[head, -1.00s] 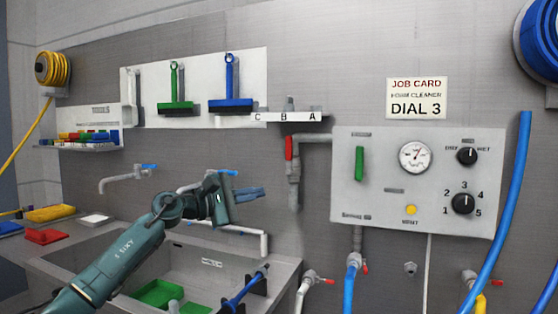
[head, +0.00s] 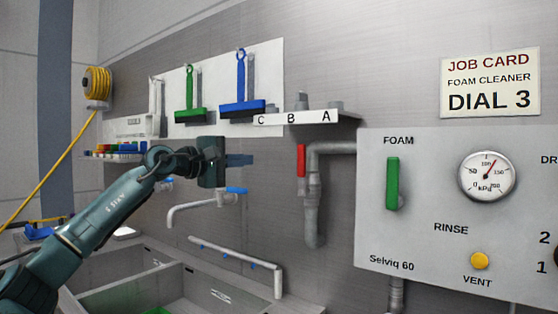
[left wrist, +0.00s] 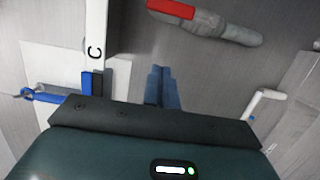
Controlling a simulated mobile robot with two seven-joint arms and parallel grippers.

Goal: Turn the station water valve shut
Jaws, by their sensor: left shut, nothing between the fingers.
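The station water valve has a red lever (head: 301,160) on a grey pipe (head: 313,215) just left of the control panel. The lever stands upright, along the vertical run of pipe. In the left wrist view the red lever (left wrist: 171,9) is at the top edge, partly cut off. My left gripper (head: 240,160) is shut and empty, left of the lever at about its height in the head view, with a gap between them. Its blue fingers (left wrist: 162,88) show together in the left wrist view. My right gripper is not in view.
The panel (head: 440,205) has a green FOAM handle (head: 393,184), a gauge (head: 487,174) and a yellow VENT button (head: 480,260). A shelf marked C, B, A (head: 292,118) juts out above the valve. A tap (head: 205,208) and sink (head: 130,288) lie below my gripper.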

